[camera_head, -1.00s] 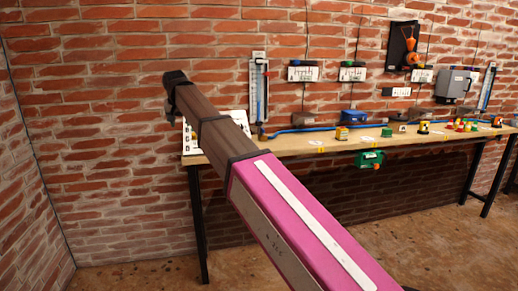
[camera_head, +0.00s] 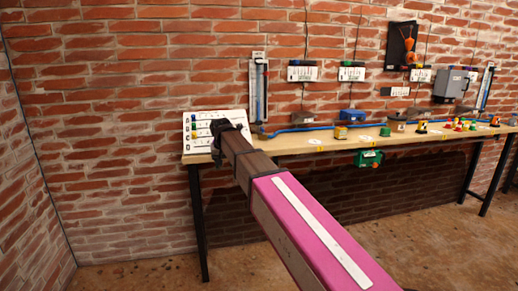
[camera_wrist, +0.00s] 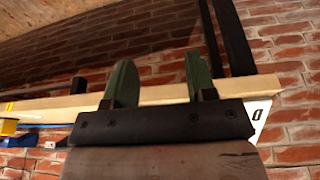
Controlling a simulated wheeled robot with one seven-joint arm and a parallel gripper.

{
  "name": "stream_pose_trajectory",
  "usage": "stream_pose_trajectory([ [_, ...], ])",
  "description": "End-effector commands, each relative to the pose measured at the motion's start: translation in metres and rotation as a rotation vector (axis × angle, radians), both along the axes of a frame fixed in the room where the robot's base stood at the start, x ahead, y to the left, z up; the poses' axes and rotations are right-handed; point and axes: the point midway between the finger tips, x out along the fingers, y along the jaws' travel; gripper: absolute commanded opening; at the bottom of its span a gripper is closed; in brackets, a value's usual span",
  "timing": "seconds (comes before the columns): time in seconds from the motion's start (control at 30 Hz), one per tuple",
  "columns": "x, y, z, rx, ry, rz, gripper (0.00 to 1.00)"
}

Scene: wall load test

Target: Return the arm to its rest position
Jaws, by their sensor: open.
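My arm reaches from the lower right of the head view up to the left end of the workbench (camera_head: 300,143), with a pink link, a brown link and a dark joint. The gripper's fingers cannot be made out in the head view. In the wrist view, which looks upside down, my gripper (camera_wrist: 160,82) has two green fingers standing well apart with nothing between them. The bench edge (camera_wrist: 165,95) runs across behind the fingers; I cannot tell the distance to it.
A white lettered panel (camera_head: 200,118) stands on the bench's left end, partly behind my arm. A blue hose (camera_head: 300,129) and several small coloured parts lie along the bench. A green box (camera_head: 368,159) hangs at its front edge. Brick wall is behind; the floor at left is clear.

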Motion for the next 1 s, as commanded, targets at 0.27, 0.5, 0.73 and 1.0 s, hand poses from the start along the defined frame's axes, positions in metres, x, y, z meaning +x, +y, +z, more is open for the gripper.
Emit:
stream_pose_trajectory([
  [0.27,-0.035,-0.122,-0.116,-0.02,0.084,-0.053,0.51],
  [0.5,-0.084,-0.212,-0.197,-0.021,0.155,-0.098,0.51],
  [0.73,-0.148,-0.286,-0.261,-0.011,0.22,-0.142,0.51],
  [1.0,-0.203,-0.333,-0.301,0.004,0.268,-0.177,0.51],
])
